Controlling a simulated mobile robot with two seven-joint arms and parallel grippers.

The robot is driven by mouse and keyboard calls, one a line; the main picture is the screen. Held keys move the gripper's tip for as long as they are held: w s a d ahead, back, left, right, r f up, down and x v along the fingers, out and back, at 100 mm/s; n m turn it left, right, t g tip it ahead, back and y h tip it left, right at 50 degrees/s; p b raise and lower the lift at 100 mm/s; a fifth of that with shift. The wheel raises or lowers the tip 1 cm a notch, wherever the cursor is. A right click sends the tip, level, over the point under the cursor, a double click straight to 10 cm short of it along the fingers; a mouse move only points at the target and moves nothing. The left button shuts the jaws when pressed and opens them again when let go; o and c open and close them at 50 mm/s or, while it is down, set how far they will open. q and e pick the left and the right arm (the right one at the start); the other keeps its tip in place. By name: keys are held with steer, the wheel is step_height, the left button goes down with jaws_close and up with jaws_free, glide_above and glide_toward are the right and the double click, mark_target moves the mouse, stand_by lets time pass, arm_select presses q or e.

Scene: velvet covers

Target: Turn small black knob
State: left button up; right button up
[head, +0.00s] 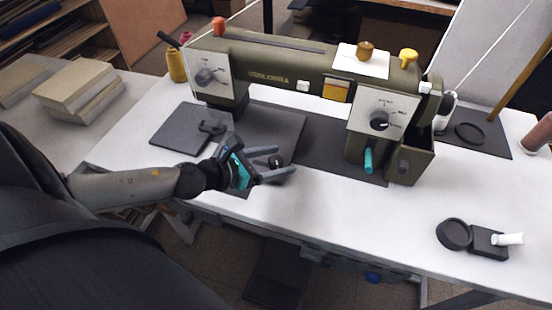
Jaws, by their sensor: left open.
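The olive sewing machine (265,70) stands on the white table and has two black knobs on pale plates. One knob (205,77) is on its left head. The other knob (379,121) is on the right column. A small dark round piece (275,162) is low over the dark mat, in front of the machine. My left gripper (282,162) is open, its fingers pointing right, around or just above this piece; I cannot tell whether they touch it. Both knobs on the machine are well apart from the gripper. My right gripper is not in view.
The white table (330,215) is clear in front of the machine. A black round part with a white-tipped block (490,242) lies at the right. A teal-handled lever (368,160) sticks out below the right column. Thread spools and stacked boards (80,85) are at the left.

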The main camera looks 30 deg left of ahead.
arm_select(q)
steer(key=shift+c, duration=0.4)
jaws_close()
